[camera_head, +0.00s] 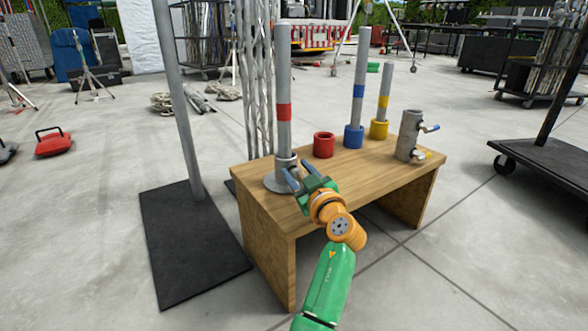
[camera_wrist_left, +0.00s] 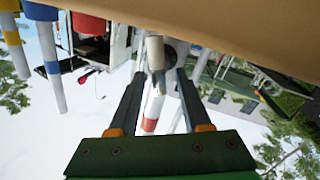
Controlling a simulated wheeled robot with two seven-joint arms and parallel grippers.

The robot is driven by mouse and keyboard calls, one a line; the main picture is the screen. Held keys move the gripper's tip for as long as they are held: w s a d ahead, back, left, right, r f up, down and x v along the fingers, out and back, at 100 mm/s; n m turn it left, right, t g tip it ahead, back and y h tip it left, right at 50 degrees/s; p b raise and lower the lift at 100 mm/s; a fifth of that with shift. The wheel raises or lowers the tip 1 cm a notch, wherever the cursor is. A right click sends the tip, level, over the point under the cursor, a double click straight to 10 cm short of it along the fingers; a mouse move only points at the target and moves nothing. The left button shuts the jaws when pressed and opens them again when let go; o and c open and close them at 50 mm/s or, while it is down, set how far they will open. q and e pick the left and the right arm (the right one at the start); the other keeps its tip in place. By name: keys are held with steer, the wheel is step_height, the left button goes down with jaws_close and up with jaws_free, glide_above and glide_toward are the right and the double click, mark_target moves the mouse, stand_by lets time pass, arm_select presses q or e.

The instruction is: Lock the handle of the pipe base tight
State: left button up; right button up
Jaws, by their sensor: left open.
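The pipe base (camera_head: 277,184) is a grey round foot with a collar at the near left end of the wooden table. A grey pipe (camera_head: 283,65) with a red band stands upright in it. My left gripper (camera_head: 299,179) is at the right side of the collar, fingers pointing toward it. In the head view the gripper mostly hides the handle. My right gripper is out of view.
On the wooden table (camera_head: 350,172) stand an empty red socket (camera_head: 323,145), blue (camera_head: 353,137) and yellow (camera_head: 378,129) sockets holding pipes, and a grey clamp fitting (camera_head: 408,135). A stand with a black base plate (camera_head: 190,240) is left of the table.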

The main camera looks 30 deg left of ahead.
arm_select(q)
steer(key=shift+d, duration=0.1)
jaws_close()
